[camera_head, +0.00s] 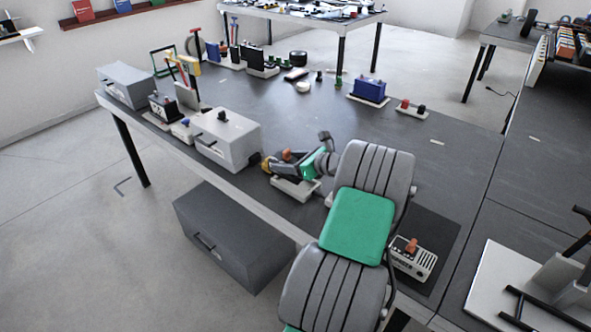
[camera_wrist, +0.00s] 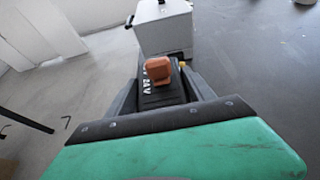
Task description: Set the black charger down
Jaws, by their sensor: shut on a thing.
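The black charger (camera_wrist: 160,92) has an orange block (camera_wrist: 158,70) on top and white "24 V" lettering. It sits between the two grey fingers of my gripper (camera_wrist: 162,98), which is shut on it. In the head view my gripper (camera_head: 290,163) is over the front edge area of the dark table (camera_head: 330,110), and the orange block shows there. A pale base (camera_head: 294,189) lies just below the gripper. I cannot tell whether the charger touches anything beneath it.
A white box (camera_head: 227,138) stands just left of the gripper, ahead of it in the wrist view (camera_wrist: 165,30). A pale device with an orange knob (camera_head: 412,260) lies on a dark mat right of my arm. Tools line the table's back left. The table's middle is clear.

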